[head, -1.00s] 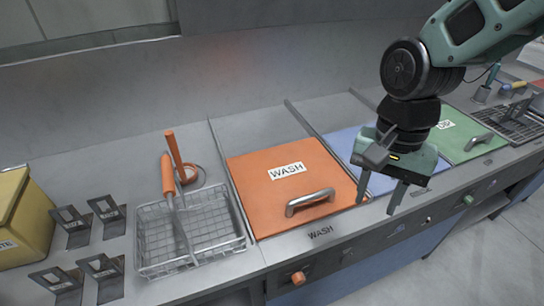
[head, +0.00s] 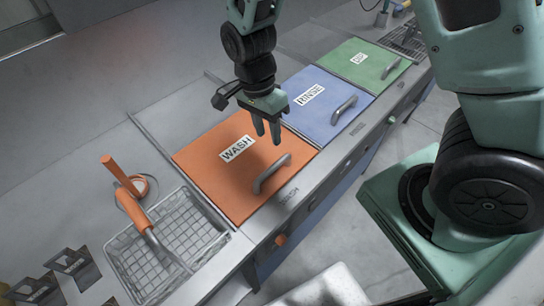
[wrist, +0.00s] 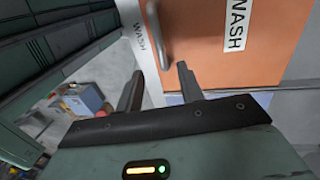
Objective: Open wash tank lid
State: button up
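The orange wash tank lid (head: 215,178) lies closed and flat on the counter, with a white WASH label and a grey bar handle (head: 272,174) near its front edge. My gripper (head: 267,138) is above the lid's right part, fingers pointing down, a little behind and above the handle. In the wrist view my gripper (wrist: 160,85) has its two fingers apart with nothing between them. The handle also shows there (wrist: 157,35), ahead of the fingertips and apart from them. The orange lid fills the upper right of that view (wrist: 195,50).
A blue RINSE lid (head: 318,108) and a green lid (head: 362,62) lie to the right along the counter. A wire basket (head: 165,245) with an orange-handled tool stands left of the wash lid. An orange knob (head: 281,240) is on the front panel.

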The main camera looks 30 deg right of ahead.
aim_at(274, 164)
jog(key=f, duration=0.3)
jog(key=s+f+p, duration=0.1)
jog(key=f, duration=0.2)
jog(key=s+f, duration=0.1)
jog(key=f, duration=0.3)
jog(key=shift+d, duration=0.35)
jog(key=shift+w, duration=0.15)
grip_shut()
